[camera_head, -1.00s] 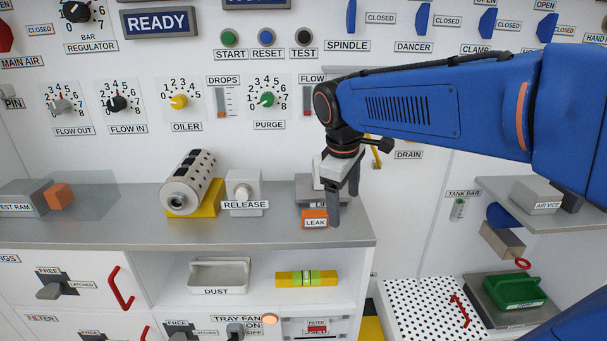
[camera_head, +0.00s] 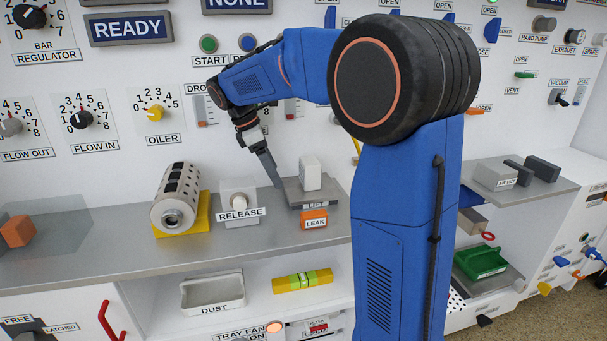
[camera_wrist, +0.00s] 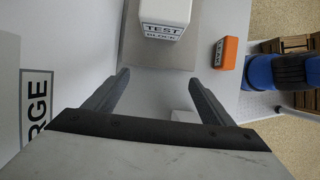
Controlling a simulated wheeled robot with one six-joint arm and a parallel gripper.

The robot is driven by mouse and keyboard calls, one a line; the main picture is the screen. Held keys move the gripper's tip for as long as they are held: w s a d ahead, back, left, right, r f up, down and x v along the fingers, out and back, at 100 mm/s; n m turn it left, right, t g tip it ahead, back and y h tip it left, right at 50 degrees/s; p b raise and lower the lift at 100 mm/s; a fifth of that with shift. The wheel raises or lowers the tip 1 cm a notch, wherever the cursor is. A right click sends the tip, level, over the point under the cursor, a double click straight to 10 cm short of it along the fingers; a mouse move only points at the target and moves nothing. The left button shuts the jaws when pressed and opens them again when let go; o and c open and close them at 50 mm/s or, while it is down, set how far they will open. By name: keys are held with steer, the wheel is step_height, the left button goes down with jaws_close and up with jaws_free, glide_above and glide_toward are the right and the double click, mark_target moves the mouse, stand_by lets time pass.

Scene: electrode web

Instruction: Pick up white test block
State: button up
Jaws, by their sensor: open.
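The white test block (camera_head: 309,174) stands upright on a grey plate marked LIFT (camera_head: 322,196) on the grey shelf. In the wrist view the block (camera_wrist: 166,16) is at the top, its TEST BLOCK label facing my gripper. My gripper (camera_head: 276,184) is just left of the block in the head view, pointing down and slightly right. In the wrist view my gripper (camera_wrist: 158,76) has its two fingers apart and nothing between them. The block is ahead of the fingertips, roughly centred between them and not touching them.
An orange LEAK block (camera_head: 314,219) sits at the shelf front edge. The panel with dials rises behind. My blue arm hides the shelf's right end.

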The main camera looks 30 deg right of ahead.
mark_target(309, 161)
steer(key=d, duration=0.2)
steer(key=s+d, duration=0.1)
steer(key=d, duration=0.5)
steer(key=shift+s, duration=0.35)
steer(key=d, duration=0.1)
steer(key=s+d, duration=0.1)
steer(key=d, duration=0.1)
steer(key=shift+d, duration=0.15)
steer(key=shift+x, duration=1.2)
steer(key=shift+d+f, duration=0.2)
steer(key=shift+f, duration=0.15)
steer(key=shift+c, duration=0.7)
steer(key=c, duration=1.4)
